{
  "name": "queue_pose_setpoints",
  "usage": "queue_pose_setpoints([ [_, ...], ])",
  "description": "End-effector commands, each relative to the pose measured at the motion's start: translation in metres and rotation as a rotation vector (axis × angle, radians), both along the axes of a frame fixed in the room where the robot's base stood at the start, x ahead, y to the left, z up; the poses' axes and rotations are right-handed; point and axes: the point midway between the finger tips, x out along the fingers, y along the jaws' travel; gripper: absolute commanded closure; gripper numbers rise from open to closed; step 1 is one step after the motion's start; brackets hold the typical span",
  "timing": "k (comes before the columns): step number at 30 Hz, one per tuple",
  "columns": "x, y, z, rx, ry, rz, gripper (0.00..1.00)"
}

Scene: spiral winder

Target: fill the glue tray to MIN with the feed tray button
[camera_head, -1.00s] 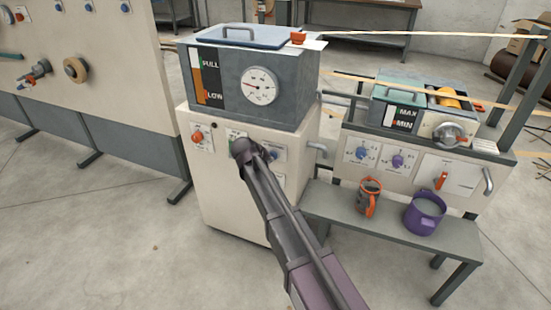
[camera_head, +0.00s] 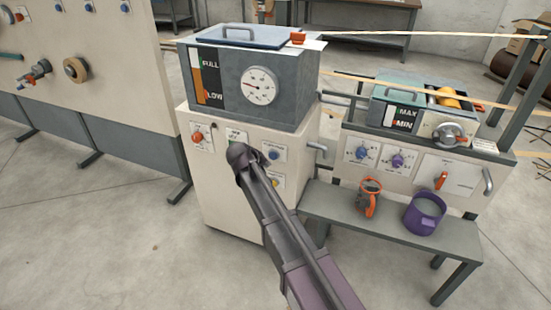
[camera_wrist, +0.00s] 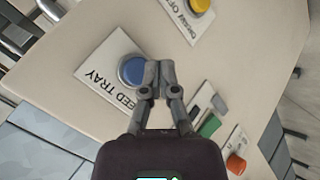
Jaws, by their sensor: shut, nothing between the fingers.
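The feed tray button (camera_wrist: 133,70) is a round blue button on a white plate lettered FEED TRAY in the wrist view. It also shows in the head view (camera_head: 274,155), on the front of the pale cabinet. My gripper (camera_wrist: 158,72) is shut and empty. In the wrist view its fingertips lie just right of the blue button, overlapping its edge; I cannot tell whether they touch it. The glue tray (camera_head: 412,88) stands at right with a MAX/MIN level window (camera_head: 391,117). The window looks mostly white; its exact level is too small to read.
A yellow button (camera_wrist: 200,5) lettered DRAW OFF, a green control (camera_wrist: 209,125) and an orange-red knob (camera_wrist: 236,164) surround the gripper. A grey tank (camera_head: 225,85) with a gauge sits above. A purple pot (camera_head: 425,215) and an orange-handled jug (camera_head: 368,200) stand on the bench.

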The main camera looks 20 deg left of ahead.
Motion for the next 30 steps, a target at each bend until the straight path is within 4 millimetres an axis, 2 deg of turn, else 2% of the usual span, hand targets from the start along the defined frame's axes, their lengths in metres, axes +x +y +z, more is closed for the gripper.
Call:
queue_pose_setpoints([
  [13,-0.031,0.002,0.000,-0.001,-0.001,0.000,1.00],
  [30,-0.033,0.002,0.000,0.000,0.000,-0.001,1.00],
])
